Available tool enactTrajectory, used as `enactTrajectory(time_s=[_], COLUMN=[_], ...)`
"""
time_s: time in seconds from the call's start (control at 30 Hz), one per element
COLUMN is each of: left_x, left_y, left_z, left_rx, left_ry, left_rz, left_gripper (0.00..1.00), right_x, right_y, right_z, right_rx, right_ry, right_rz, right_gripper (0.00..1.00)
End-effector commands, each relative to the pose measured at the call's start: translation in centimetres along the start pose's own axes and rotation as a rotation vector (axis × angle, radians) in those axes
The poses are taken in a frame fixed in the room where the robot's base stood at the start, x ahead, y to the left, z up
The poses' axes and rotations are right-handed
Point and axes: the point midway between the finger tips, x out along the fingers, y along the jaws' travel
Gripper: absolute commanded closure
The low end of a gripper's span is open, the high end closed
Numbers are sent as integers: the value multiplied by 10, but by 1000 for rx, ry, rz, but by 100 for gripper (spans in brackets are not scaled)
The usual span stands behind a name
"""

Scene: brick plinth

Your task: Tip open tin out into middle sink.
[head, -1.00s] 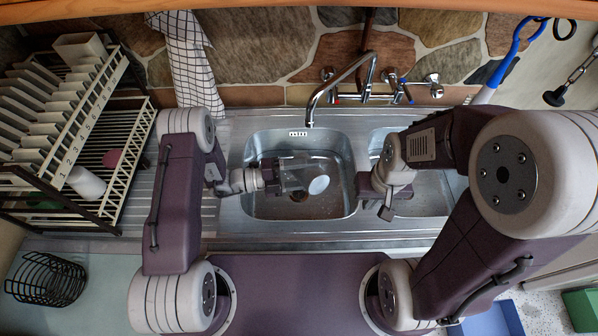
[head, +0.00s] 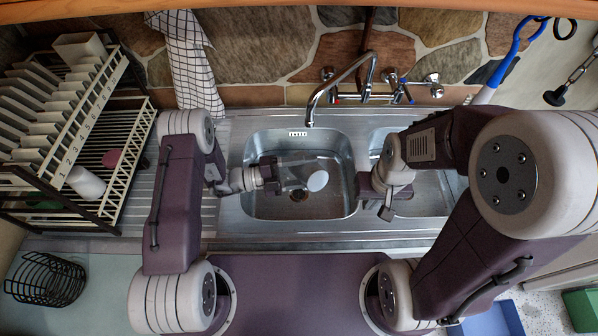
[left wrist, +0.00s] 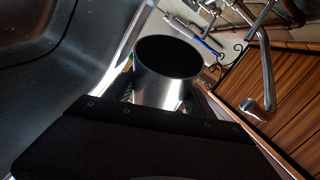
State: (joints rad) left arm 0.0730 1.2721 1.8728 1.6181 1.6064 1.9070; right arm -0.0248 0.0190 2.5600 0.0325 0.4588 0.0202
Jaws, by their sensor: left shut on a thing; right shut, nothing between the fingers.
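The tin (head: 317,181) is a metal cylinder in my left gripper (head: 290,177), which is shut on it over the larger sink basin (head: 258,205). In the head view the tin lies tilted, with a pale round end facing up and right. In the left wrist view the tin (left wrist: 160,90) shows a shiny wall and a round open mouth with a dark inside. I cannot see any contents. My right gripper (head: 387,208) is shut and empty, over the divider and front of the smaller basin (head: 430,200).
A tap (head: 345,78) arches over the back of the larger basin. A dish rack (head: 75,130) stands at the left with a white cup (head: 86,183). A checked towel (head: 190,60) hangs behind. A black wire basket (head: 45,280) is at the front left.

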Motion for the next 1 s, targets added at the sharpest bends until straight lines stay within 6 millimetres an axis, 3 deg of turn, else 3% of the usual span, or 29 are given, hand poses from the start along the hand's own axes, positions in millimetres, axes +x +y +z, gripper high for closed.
enactTrajectory(time_s=[1.0], left_x=[-2], left_y=[-5], left_z=[4], left_rx=[-104], left_ry=[11], left_rz=[-43], left_gripper=[78], right_x=[2], right_y=[0], right_z=[0], right_rx=[0], right_ry=[0], right_rz=[0], right_gripper=[100])
